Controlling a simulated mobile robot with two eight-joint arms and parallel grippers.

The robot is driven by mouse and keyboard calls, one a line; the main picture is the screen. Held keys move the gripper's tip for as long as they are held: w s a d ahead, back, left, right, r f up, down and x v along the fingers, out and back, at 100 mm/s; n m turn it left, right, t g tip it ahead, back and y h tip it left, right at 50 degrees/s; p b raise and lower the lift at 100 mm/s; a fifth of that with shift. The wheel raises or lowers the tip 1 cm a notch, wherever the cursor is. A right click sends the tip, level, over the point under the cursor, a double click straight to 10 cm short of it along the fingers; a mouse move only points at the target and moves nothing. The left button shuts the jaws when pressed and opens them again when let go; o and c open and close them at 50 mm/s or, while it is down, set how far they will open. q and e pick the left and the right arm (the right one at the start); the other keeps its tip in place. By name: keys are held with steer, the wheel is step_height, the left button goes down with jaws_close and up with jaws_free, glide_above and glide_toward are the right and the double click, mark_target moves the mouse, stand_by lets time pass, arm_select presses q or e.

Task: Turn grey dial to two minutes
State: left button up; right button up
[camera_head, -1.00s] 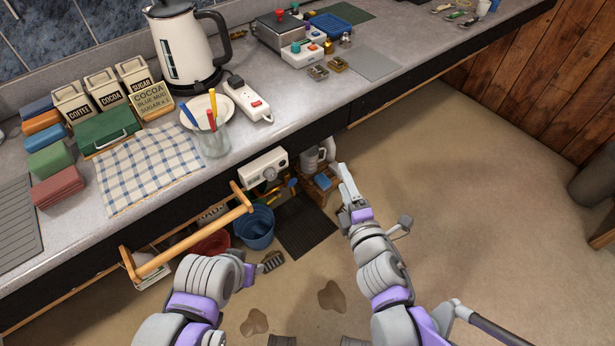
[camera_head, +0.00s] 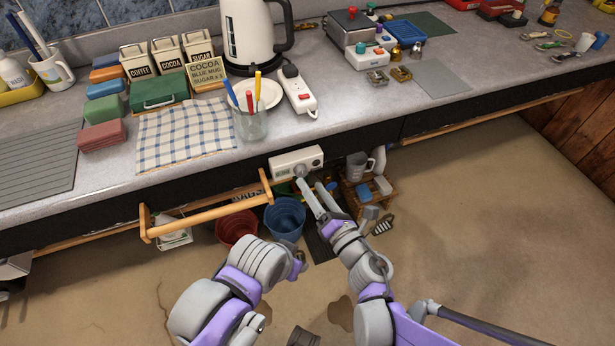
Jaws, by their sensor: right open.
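The grey dial (camera_head: 300,171) is on the front of a white timer box (camera_head: 312,156) mounted under the counter's front edge. Its markings are too small to read. My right gripper (camera_head: 310,184) is open, with its two long grey fingers pointing up at the dial. One fingertip overlaps the dial's lower edge in the view; I cannot tell whether it touches. My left gripper (camera_head: 297,264) is low in front of the blue bucket, and its fingers are not clear to see.
A wooden rail (camera_head: 208,214) juts out left of the timer box. Below stand a red bucket (camera_head: 237,228) and a blue bucket (camera_head: 285,217). A wooden crate (camera_head: 352,197) with a jug is close on the right. The floor farther right is clear.

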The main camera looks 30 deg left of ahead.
mark_target(303, 174)
steer(key=shift+x, duration=1.9)
jaws_close()
